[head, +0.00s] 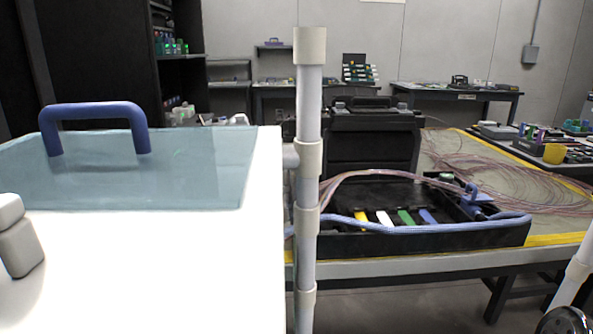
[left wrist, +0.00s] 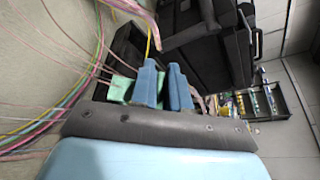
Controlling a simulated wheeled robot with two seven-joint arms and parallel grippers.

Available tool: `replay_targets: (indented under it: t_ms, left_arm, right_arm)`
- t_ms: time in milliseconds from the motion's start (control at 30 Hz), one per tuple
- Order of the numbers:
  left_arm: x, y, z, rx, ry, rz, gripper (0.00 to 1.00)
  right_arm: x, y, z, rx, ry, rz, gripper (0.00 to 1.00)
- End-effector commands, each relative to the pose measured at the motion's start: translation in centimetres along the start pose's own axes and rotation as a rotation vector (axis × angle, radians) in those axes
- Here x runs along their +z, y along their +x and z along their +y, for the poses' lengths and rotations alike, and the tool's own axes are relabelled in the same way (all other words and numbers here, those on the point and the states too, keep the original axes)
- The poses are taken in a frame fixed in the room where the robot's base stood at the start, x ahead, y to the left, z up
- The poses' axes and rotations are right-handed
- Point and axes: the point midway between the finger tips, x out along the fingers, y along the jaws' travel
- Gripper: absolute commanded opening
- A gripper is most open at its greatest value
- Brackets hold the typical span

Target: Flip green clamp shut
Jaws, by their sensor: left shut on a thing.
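In the left wrist view my left gripper (left wrist: 163,68) shows two blue fingers over the dark case. A green part (left wrist: 120,88), which looks like the green clamp, sits against the left finger. My right gripper is not in view.
Thin pink fibres (head: 480,165) spread over the table right of the case. A pale blue cable (head: 400,229) runs along the case front. A white post (head: 308,150) stands before the case's left end.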

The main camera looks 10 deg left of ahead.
Motion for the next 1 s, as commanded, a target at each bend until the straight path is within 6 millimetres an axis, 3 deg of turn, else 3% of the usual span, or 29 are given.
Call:
replay_targets:
  t_ms: [367, 400, 533, 833, 1000]
  left_arm:
    - [-0.1, -0.1, -0.5, -0.01, 0.005, 0.002, 0.0]
    - [-0.1, -0.1, -0.5, -0.01, 0.005, 0.002, 0.17]
    - [-0.1, -0.1, -0.4, -0.008, 0.005, 0.002, 0.35]
    - [0.0, -0.2, -0.2, -0.003, 0.004, 0.001, 0.35]
    - [0.0, -2.4, -0.2, -0.005, 0.004, -0.001, 0.35]
  right_arm:
    - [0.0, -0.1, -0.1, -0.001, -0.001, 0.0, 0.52]
    - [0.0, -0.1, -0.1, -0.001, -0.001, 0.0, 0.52]
    - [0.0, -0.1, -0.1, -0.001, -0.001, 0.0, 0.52]
    - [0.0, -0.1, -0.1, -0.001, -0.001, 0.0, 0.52]
    - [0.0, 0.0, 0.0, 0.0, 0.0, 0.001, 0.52]
